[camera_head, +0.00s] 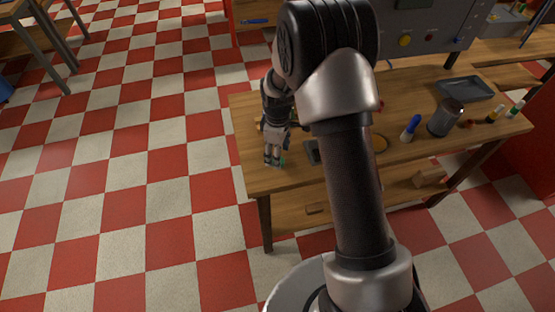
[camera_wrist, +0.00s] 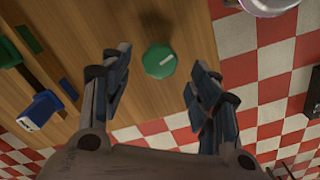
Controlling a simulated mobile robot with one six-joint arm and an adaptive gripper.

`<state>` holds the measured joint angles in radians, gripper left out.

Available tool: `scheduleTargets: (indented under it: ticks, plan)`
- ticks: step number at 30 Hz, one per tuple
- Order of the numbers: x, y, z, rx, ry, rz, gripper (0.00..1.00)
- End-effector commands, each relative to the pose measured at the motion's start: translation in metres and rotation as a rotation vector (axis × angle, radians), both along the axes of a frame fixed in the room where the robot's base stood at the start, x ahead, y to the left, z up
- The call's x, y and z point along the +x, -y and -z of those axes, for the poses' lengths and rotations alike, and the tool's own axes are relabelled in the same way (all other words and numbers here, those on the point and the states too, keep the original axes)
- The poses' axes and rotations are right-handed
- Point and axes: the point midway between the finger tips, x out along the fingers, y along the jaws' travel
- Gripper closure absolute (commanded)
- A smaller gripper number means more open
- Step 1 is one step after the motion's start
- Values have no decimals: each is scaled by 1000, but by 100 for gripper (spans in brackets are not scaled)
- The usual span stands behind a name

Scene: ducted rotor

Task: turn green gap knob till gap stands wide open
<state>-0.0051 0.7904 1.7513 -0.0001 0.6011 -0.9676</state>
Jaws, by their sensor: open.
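The green knob (camera_wrist: 159,61) shows in the wrist view as a round green cap with a pale pointer mark, close to the edge of the wooden bench. My gripper (camera_wrist: 157,88) is open, with one finger on each side of the knob in the picture and a gap to it on both sides. Whether the fingertips are level with the knob is hard to tell. In the head view my gripper (camera_head: 274,160) points down at the bench's left front corner, and only a sliver of green shows beside it. The gap that the knob sets cannot be made out.
The wooden bench (camera_head: 262,180) carries a dark jar (camera_head: 445,117), a blue-capped bottle (camera_head: 410,127) and a grey tray (camera_head: 465,88) to the right. A blue and white object (camera_wrist: 40,110) lies left of my gripper in the wrist view. Checkered floor is open at left.

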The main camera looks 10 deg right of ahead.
Motion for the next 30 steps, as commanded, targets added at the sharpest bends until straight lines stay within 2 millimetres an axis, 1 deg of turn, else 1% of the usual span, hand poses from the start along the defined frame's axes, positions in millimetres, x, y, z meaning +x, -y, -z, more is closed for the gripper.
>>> scheduleTargets:
  ticks: [1, 3, 6, 10, 17, 20, 30]
  plan:
    - [0, 0, 10, 1, -1, 0, 44]
    - [0, 0, 19, 0, -1, 0, 44]
    - [0, 0, 27, 0, 1, 0, 44]
    - [0, 0, 32, 0, 1, 0, 44]
    - [0, 0, 32, 0, 1, 0, 44]
    - [0, 0, 32, 0, 1, 0, 50]
    - [0, 0, 32, 0, 1, 0, 72]
